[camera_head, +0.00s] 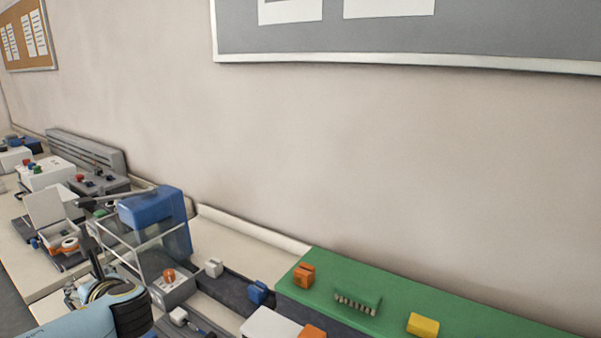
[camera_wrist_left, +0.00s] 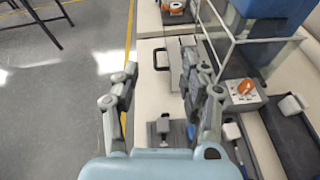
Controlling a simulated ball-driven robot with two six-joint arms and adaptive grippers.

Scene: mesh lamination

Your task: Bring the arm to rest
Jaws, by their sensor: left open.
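My left arm comes in from the lower left of the head view, and its gripper (camera_head: 97,262) is beside the clear guard of a blue-topped machine (camera_head: 152,207). In the left wrist view my left gripper (camera_wrist_left: 163,88) has its two fingers wide apart with nothing between them. The gap looks over the bench edge, and grey floor shows to its left. The blue machine (camera_wrist_left: 262,8) and a small box with an orange knob (camera_wrist_left: 245,88) are to the right of the fingers. My right gripper is in neither view.
The bench (camera_wrist_left: 148,105) holds a dark plate with a handle (camera_wrist_left: 160,58) and a small grey fixture (camera_wrist_left: 165,130). A green surface (camera_head: 390,296) at the right carries orange and yellow blocks and a brush (camera_head: 358,301). The floor (camera_wrist_left: 60,100) at left is open.

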